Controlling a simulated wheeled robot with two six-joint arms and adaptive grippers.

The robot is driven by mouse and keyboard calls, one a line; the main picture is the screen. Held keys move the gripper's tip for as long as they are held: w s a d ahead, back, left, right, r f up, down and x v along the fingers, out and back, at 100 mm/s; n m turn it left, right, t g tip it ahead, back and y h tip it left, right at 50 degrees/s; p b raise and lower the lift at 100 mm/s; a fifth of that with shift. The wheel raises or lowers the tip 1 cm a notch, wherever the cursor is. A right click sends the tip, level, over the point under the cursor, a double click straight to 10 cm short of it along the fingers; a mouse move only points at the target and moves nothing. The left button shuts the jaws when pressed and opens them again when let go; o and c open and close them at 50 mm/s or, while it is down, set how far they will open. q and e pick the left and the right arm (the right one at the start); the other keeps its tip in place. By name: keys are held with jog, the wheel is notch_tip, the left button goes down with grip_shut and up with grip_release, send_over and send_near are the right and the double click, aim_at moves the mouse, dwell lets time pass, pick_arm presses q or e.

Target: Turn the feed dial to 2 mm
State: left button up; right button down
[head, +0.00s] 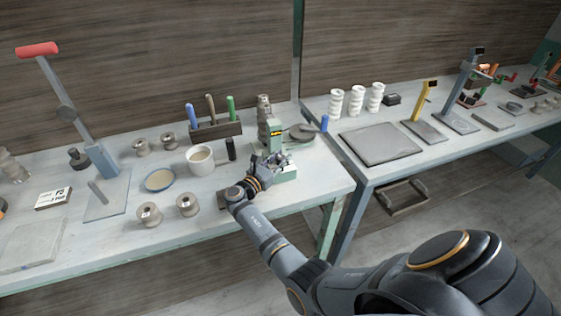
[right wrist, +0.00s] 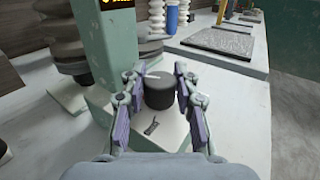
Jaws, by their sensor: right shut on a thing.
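The feed dial is a dark round knob (right wrist: 159,91) on the pale front plate of a green machine (right wrist: 115,45). The machine also shows in the head view (head: 285,174). My right gripper (head: 276,161) is at the machine's front, and its fingers (right wrist: 160,95) are on both sides of the dial, shut on it. A thin pale line shows at the dial's top left, and a small dark mark lies on the plate below it. I cannot read any scale. The small lit display (right wrist: 119,3) is cut off and unreadable. My left gripper is not in view.
A grey disc (head: 302,132) and a blue cylinder (head: 324,123) are right of the machine. A white cup (head: 200,160), a dark cylinder (head: 231,149) and a tool rack (head: 215,131) stand to its left. A gap separates the two benches.

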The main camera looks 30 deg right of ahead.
dwell(0.3)
jog(key=c, duration=1)
grip_release()
